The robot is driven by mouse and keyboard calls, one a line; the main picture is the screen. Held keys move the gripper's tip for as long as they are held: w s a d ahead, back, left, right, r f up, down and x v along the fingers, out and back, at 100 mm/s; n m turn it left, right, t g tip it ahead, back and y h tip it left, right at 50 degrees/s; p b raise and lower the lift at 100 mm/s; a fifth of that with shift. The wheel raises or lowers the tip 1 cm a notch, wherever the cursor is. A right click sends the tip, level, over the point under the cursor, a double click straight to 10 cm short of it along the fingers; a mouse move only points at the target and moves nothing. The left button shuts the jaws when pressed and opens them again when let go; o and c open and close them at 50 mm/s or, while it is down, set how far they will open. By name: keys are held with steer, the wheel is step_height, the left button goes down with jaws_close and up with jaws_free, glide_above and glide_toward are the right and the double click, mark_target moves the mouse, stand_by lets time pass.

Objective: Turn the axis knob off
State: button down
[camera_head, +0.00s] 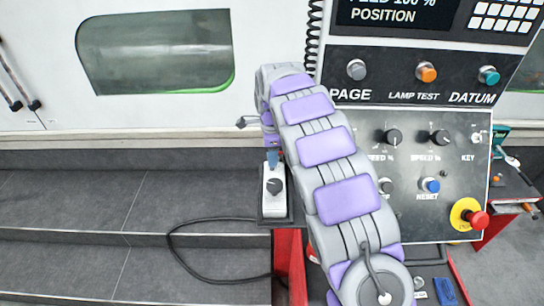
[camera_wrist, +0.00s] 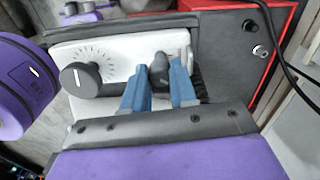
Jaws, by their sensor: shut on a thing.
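A small white control box (camera_head: 267,203) stands below the bent end of my arm in the head view. It fills the middle of the wrist view (camera_wrist: 112,58). One dark round knob (camera_wrist: 80,79) with a white pointer line sits on its left part, with dial marks around it. A second, smaller dark knob (camera_wrist: 159,72), which I take as the axis knob, sits on the right part. My gripper (camera_wrist: 157,80) has its blue fingers on either side of this second knob, shut on it. The knob's pointer and labels are hidden or too small to read.
A control panel (camera_head: 405,135) with several knobs and buttons stands to the right, with a red emergency button (camera_head: 479,220) low on it. A black cable (camera_head: 190,222) loops over the grey steps at left. A red cabinet (camera_head: 290,262) is below the box.

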steer(key=n+b, duration=0.1)
steer(key=n, duration=0.3)
steer(key=shift+n+b, duration=0.35)
steer(key=shift+n, duration=1.75)
steer(key=c, duration=0.9)
jaws_free()
steer(key=shift+a, duration=0.1)
steer(key=shift+r, duration=0.1)
